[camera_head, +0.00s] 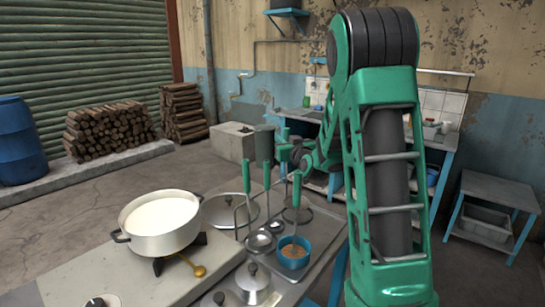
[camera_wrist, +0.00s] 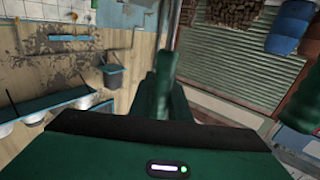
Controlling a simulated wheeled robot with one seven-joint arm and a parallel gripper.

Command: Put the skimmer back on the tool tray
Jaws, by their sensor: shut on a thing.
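My gripper (camera_head: 288,152) is at the end of my green arm, above the far side of the tool tray (camera_head: 318,238). It is shut on a green handle, which I take to be the skimmer's (camera_wrist: 165,68); the handle rises in the middle of the wrist view. The skimmer's head is not clear in either view.
A white pot of milk (camera_head: 162,222) stands on a burner left of the tray. Lids (camera_head: 252,279) lie at the front. A blue-framed workbench (camera_head: 440,150) and a grey side table (camera_head: 500,188) stand behind at the right. My upper arm blocks part of the view.

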